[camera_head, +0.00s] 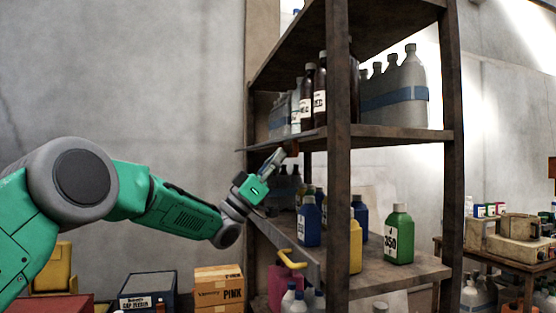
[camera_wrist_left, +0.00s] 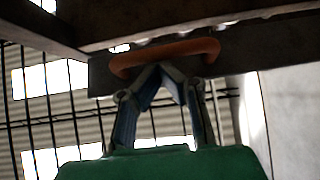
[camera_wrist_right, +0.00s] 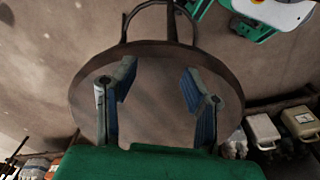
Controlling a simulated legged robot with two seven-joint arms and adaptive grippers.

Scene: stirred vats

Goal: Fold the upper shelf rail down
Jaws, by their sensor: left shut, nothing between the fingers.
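The upper shelf rail (camera_wrist_left: 245,58) is a grey bar along the front edge of the upper shelf. Its orange handle (camera_head: 291,148) shows in the head view and, larger, in the left wrist view (camera_wrist_left: 190,47). My left gripper (camera_head: 281,155) is at this handle. In the left wrist view its fingertips (camera_wrist_left: 163,68) are together just under the handle, with nothing between them; whether they touch it I cannot tell. My right gripper (camera_wrist_right: 158,88) shows only in its own wrist view, its fingers wide apart, in front of a large round thing with a looped handle (camera_wrist_right: 84,75).
A lower rail with a yellow handle (camera_head: 291,260) slants below my left gripper. Brown bottles (camera_head: 319,90) stand on the upper shelf; a blue bottle (camera_head: 309,222) and a green bottle (camera_head: 398,235) stand on the lower one. A dark post (camera_head: 338,180) stands right of my gripper.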

